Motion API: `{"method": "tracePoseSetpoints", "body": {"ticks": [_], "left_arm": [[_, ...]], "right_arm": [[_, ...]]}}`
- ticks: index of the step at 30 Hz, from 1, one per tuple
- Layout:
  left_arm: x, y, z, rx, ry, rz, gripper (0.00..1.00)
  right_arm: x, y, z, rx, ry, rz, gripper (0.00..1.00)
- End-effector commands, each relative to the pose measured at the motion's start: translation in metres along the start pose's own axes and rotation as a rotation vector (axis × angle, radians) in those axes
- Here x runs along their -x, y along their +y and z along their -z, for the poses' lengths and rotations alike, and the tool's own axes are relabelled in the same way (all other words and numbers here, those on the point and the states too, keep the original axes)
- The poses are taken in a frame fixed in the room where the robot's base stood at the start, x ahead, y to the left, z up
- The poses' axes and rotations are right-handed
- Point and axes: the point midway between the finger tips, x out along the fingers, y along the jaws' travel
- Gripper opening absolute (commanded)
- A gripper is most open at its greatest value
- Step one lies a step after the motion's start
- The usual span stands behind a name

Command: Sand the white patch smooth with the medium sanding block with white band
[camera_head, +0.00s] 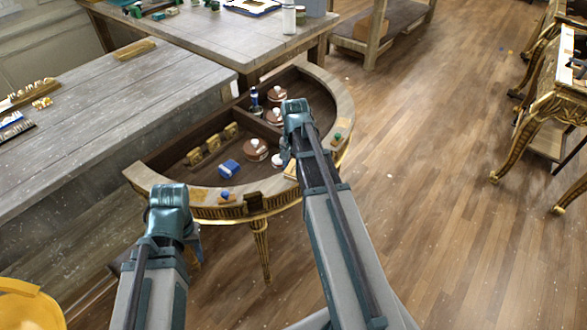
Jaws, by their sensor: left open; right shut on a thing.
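The gilt console (258,206) is a half-round table with an open, divided top and a pale rim. Several small tan blocks (213,143) stand in a row in its left compartment; their bands are too small to read. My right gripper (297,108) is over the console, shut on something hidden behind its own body. My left gripper (168,198) is open and empty by the front left of the rim. I cannot pick out the white patch for certain; pale areas show along the rim, and my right arm covers part of it.
The console holds a blue box (229,169), brown round pots (255,151) and a dark bottle (255,98). Small blocks lie on its rim (338,138). A grey bench (105,105) is close on the left, a worktable (215,40) behind.

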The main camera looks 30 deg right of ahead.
Motion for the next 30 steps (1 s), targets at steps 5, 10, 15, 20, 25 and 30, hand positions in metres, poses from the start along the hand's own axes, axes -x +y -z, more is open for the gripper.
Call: {"method": "tracePoseSetpoints", "body": {"ticks": [5, 10, 15, 20, 25, 30], "left_arm": [[0.001, 0.0, 0.0, 0.0, 0.0, 0.0, 0.5], [0.001, 0.0, 0.0, 0.0, 0.0, 0.0, 0.5], [-0.003, 0.0, 0.0, 0.0, 0.0, 0.0, 0.5], [-0.002, 0.0, 0.0, 0.0, 0.0, 0.0, 0.5], [0.0, 0.0, 0.0, 0.0, 0.0, 0.0, 0.5], [-0.001, 0.0, 0.0, 0.0, 0.0, 0.0, 0.5]], "right_arm": [[0.001, -0.002, -0.005, 0.001, -0.001, 0.001, 0.09], [0.001, -0.006, -0.012, 0.002, -0.001, 0.001, 0.09], [-0.003, -0.006, -0.011, 0.001, -0.001, 0.001, 0.09], [-0.002, -0.005, -0.01, 0.0, -0.001, 0.0, 0.09], [0.0, -0.001, -0.002, -0.002, 0.0, 0.0, 0.09], [-0.001, 0.0, 0.0, 0.0, 0.0, 0.0, 0.09]]}}
